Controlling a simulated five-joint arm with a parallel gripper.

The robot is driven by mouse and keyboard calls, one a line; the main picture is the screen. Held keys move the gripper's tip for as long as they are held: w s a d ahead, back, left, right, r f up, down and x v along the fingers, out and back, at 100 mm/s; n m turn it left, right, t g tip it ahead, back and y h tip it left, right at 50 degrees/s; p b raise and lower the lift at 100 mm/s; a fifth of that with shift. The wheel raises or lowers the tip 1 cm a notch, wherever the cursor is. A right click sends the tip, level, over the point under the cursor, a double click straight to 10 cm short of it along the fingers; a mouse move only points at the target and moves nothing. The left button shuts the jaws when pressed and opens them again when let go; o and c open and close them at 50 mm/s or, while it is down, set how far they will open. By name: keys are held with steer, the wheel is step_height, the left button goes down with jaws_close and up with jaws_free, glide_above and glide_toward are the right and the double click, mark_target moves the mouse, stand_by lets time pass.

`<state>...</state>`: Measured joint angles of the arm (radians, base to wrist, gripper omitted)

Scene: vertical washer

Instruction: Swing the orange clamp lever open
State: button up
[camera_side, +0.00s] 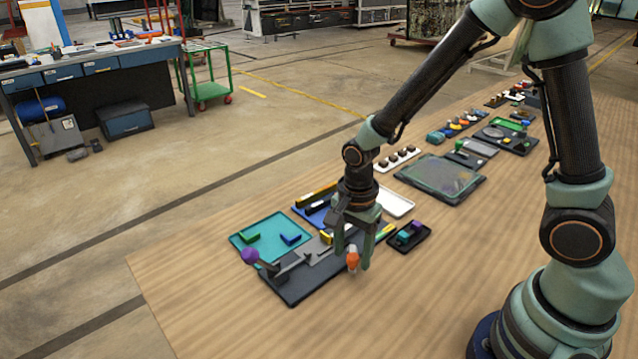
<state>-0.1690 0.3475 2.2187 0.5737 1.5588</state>
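The orange clamp lever (352,258) shows as a small orange piece at the right edge of the dark fixture plate (292,291). My gripper (354,262) points down over this edge, with one finger on each side of the orange piece. The fingers are apart, but I cannot tell whether they press on the lever or only stand around it. A grey bar (293,267) and a dark arm with a purple knob (250,256) are on the same plate. My gripper hides part of the fixture and the lever's pivot.
A teal tray (262,229) with green and blue pieces lies behind the plate. A small black tray (423,241) with coloured pieces is close on the right. Other trays line the wooden table further back. The table's front is bare.

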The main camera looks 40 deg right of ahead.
step_height(320, 180, up, 12)
stand_by(0.6)
steer(key=shift+r, duration=0.1)
steer(key=s+d+r+n+t, duration=0.2)
steer(key=r+n, duration=0.2)
steer(key=n, duration=0.4)
steer(key=s+d+r+n+t, duration=0.2)
steer(key=d+r+n+t, duration=0.1)
steer(key=n, duration=0.5)
steer(key=shift+s+d+r+t, duration=0.25)
steer(key=shift+d+r+t, duration=0.05)
steer(key=shift+r, duration=0.45)
